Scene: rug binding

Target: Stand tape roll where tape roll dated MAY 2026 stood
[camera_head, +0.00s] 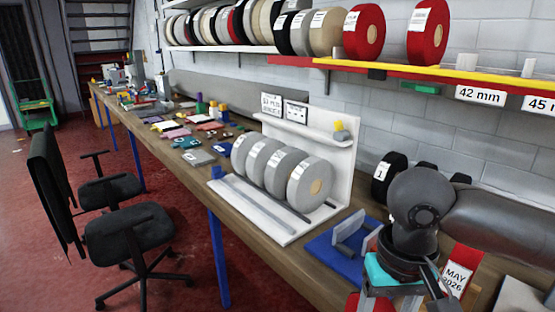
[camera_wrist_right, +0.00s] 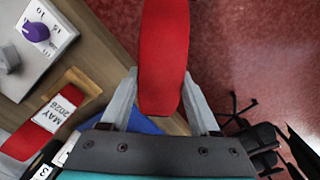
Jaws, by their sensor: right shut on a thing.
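My right gripper (camera_wrist_right: 160,80) is shut on a red tape roll (camera_wrist_right: 163,50), its two grey fingers on either side of the roll. In the head view, my right arm hides most of this roll. Another red tape roll (camera_head: 457,272) bears a white MAY 2026 label and is beside my right gripper, partly hidden. It also shows in the wrist view (camera_wrist_right: 22,141) at the lower left, apart from the held roll. Two red rolls (camera_head: 364,32) (camera_head: 428,32) stand on the upper shelf. My left gripper is not in view.
The shelf (camera_head: 445,72) has a yellow and red edge and a 42 mm label (camera_head: 480,96). A white rack (camera_head: 270,220) on the bench holds several grey rolls. A blue base with a grey bracket (camera_head: 340,252) is left of my arm. Office chairs (camera_head: 130,230) stand on the red floor.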

